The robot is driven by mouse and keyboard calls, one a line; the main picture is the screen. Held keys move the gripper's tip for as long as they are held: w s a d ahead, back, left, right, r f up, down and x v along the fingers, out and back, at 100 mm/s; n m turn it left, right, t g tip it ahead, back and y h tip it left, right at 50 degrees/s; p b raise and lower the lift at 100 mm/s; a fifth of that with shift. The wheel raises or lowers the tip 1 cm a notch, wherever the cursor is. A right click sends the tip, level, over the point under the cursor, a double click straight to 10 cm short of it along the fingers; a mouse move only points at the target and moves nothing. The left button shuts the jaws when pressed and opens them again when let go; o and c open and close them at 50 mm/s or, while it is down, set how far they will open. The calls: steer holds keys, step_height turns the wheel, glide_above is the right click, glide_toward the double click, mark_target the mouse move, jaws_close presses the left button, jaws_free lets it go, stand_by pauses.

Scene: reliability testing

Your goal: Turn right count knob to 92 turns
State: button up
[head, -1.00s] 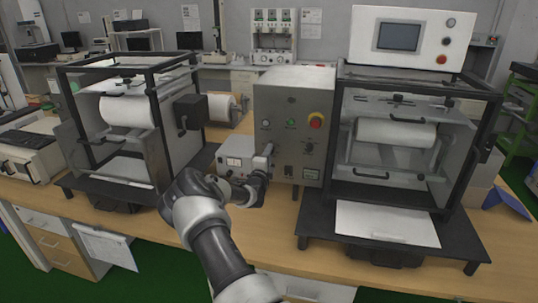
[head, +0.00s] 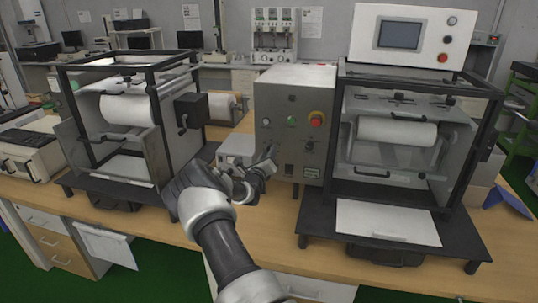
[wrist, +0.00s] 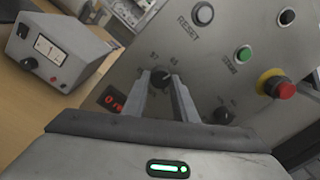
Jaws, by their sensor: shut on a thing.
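A dark round count knob (wrist: 162,74) with small digits around it sits on the grey control panel. In the wrist view the two fingers of my gripper (wrist: 161,82) stand on either side of it and are shut on it. A red-lit display (wrist: 115,102), partly hidden by the left finger, sits below left. In the head view my gripper (head: 270,155) reaches the lower part of the control box (head: 293,90), and the gripped knob cannot be made out there. A second knob (wrist: 222,116) is to the right of my fingers. The digits are too blurred to read surely.
The panel carries a reset button (wrist: 204,15), a green button (wrist: 243,54) and a red emergency stop (wrist: 285,90) close by. A small meter box (wrist: 58,48) stands on the bench to the left. Framed machines flank the control box: left (head: 70,128), right (head: 340,190).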

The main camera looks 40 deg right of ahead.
steer(key=m+b, duration=2.1)
steer(key=b, duration=0.2)
steer(key=shift+w+a+y, duration=0.1)
steer(key=shift+y, duration=0.3)
steer(key=shift+r+m+b, duration=0.2)
steer(key=shift+m+b, duration=0.1)
steer(key=shift+b, duration=0.1)
steer(key=o, duration=1)
steer(key=shift+o, duration=0.2)
